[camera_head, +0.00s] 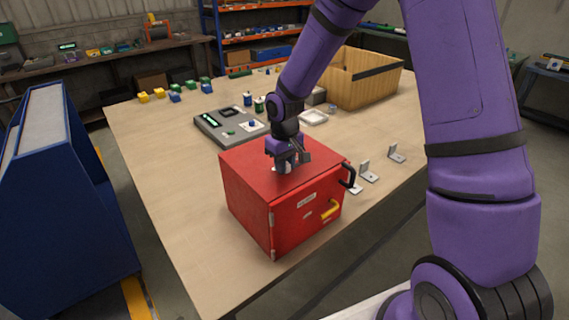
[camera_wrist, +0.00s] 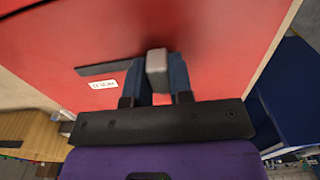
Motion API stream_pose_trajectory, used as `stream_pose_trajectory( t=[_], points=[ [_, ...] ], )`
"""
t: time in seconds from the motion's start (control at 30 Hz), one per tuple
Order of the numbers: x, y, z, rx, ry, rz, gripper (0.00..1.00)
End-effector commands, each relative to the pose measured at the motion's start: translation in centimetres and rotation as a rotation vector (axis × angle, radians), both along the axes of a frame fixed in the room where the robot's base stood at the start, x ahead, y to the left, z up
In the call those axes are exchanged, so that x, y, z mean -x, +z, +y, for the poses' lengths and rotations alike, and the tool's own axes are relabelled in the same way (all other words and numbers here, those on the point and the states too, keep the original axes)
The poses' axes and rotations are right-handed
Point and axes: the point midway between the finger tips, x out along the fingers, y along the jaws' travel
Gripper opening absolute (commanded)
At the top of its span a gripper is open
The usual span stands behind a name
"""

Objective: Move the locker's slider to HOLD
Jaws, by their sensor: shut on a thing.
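The red locker (camera_head: 250,178) stands on the wooden table, and its top fills much of the wrist view (camera_wrist: 225,40). A dark slot (camera_wrist: 100,69) runs across the top, with a small white label (camera_wrist: 102,84) beside its left part; the lettering is too small to read surely. The slider's grey block-shaped knob (camera_wrist: 156,62) is at the right of the visible slot. My gripper (camera_head: 284,166) is over the locker's top, its blue fingers shut on the knob from both sides. The fingers and knob hide the slot's right part.
The locker's front has a yellow handle (camera_head: 330,209) and a black handle (camera_head: 348,176) at its right edge. Metal brackets (camera_head: 369,172) lie to the right. A grey panel (camera_head: 228,127) and a wooden crate (camera_head: 362,88) stand behind.

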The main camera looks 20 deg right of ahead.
Motion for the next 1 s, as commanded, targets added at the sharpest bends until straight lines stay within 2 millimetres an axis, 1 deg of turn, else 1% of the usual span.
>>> stream_pose_trajectory(
  t=[0.07, 0.13, 0.3, 0.43, 0.57, 0.83, 0.87, 0.9, 0.93, 0.97, 1.0],
  points=[
    [-0.1, 0.0, -0.3, 0.0, -0.002, 0.0, 0.0],
    [-0.5, 0.0, -1.2, 0.0, -0.003, 0.0, 0.0],
    [-1.7, 0.0, -5.0, 0.0, -0.005, -0.002, 0.0],
    [-2.4, 0.0, -7.2, -0.001, -0.004, -0.002, 0.0],
    [-2.7, 0.0, -8.0, 0.0, -0.002, -0.001, 0.0],
    [-2.7, 0.0, -8.2, 0.001, -0.002, -0.001, 0.0],
    [-2.7, 0.0, -8.2, 0.002, -0.002, -0.002, 0.27],
    [-2.7, 0.0, -8.2, 0.001, -0.002, -0.001, 0.37],
    [-2.7, 0.0, -8.2, 0.001, -0.002, -0.001, 0.44],
    [-2.7, 0.0, -8.1, 0.001, -0.002, -0.001, 0.47],
    [-2.7, 0.0, -8.1, 0.001, -0.001, -0.001, 0.47]
  ],
)
